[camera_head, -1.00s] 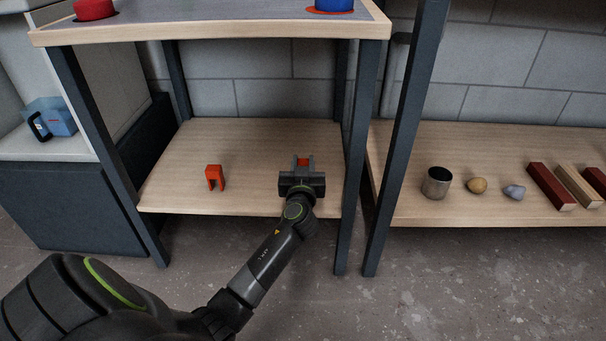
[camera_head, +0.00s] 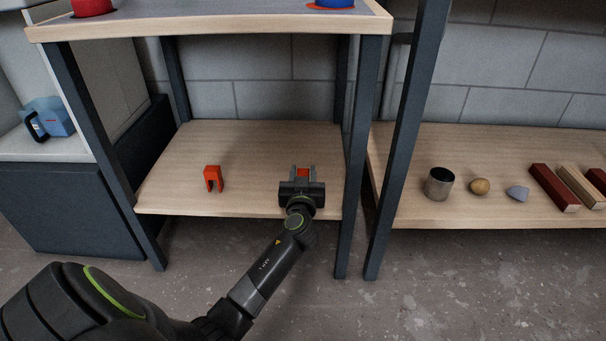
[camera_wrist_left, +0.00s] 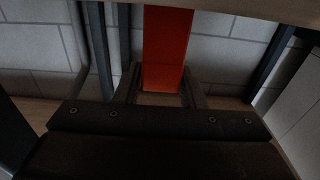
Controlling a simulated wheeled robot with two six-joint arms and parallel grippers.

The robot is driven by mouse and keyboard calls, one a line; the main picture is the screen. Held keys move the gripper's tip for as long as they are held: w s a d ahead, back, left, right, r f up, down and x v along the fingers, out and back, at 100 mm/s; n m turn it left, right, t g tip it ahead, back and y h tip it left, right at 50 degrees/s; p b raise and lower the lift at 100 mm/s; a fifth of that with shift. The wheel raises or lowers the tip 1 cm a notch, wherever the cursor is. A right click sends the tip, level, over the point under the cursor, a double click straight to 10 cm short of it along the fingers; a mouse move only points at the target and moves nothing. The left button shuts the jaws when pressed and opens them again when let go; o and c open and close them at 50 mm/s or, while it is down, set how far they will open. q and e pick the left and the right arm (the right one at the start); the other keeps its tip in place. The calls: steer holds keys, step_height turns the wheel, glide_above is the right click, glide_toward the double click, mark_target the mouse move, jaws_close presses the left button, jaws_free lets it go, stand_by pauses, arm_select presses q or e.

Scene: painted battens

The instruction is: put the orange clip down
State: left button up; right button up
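My left gripper (camera_head: 302,174) is over the right part of the lower shelf (camera_head: 250,190). It is shut on an orange clip (camera_head: 303,173), which sits between its two fingers. In the left wrist view the clip (camera_wrist_left: 167,48) is a tall orange-red block, with a finger close against each side. Whether its underside touches the shelf cannot be told. A second orange clip (camera_head: 213,179), shaped like an upside-down U, stands on the same shelf to the left, apart from the gripper. My right gripper is not in view.
Dark posts (camera_head: 356,160) flank the shelf, and a top board (camera_head: 210,28) lies above it. The right-hand shelf holds a metal cup (camera_head: 439,184), two stones (camera_head: 480,186) and several battens (camera_head: 554,188). The shelf between the clips is clear.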

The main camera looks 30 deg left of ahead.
arm_select(q)
steer(key=shift+o, duration=1.2)
steer(key=shift+r, duration=0.15)
